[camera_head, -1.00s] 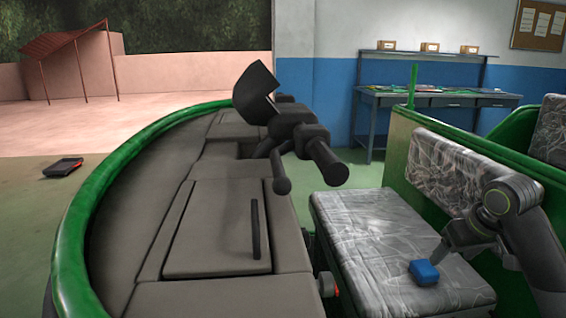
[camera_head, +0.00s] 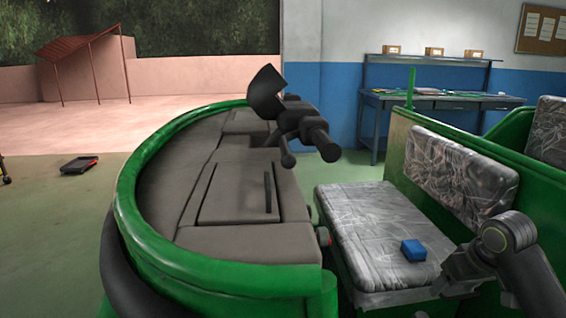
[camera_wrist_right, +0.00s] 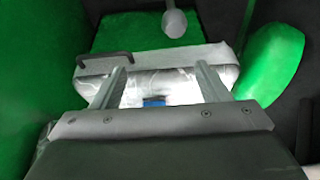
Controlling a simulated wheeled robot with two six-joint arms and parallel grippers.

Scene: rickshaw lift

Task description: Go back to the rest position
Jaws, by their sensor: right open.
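A small blue block (camera_head: 413,250) rests on the plastic-wrapped grey seat (camera_head: 368,225) of the green rickshaw (camera_head: 140,205). My right gripper (camera_head: 448,278) is just to the right of the block near the seat's edge, apart from it. In the right wrist view its two fingers (camera_wrist_right: 158,85) are spread with nothing held between them. The block (camera_wrist_right: 154,101) shows there beyond the gripper's front edge, partly hidden. My left gripper is in neither view.
The dark handlebar (camera_head: 318,140) stands above the grey dashboard (camera_head: 235,195). A green panel and wrapped backrest (camera_head: 460,175) rise behind the seat. A blue-grey workbench (camera_head: 440,105) stands against the wall. A dark tray (camera_head: 79,164) lies on the open floor at left.

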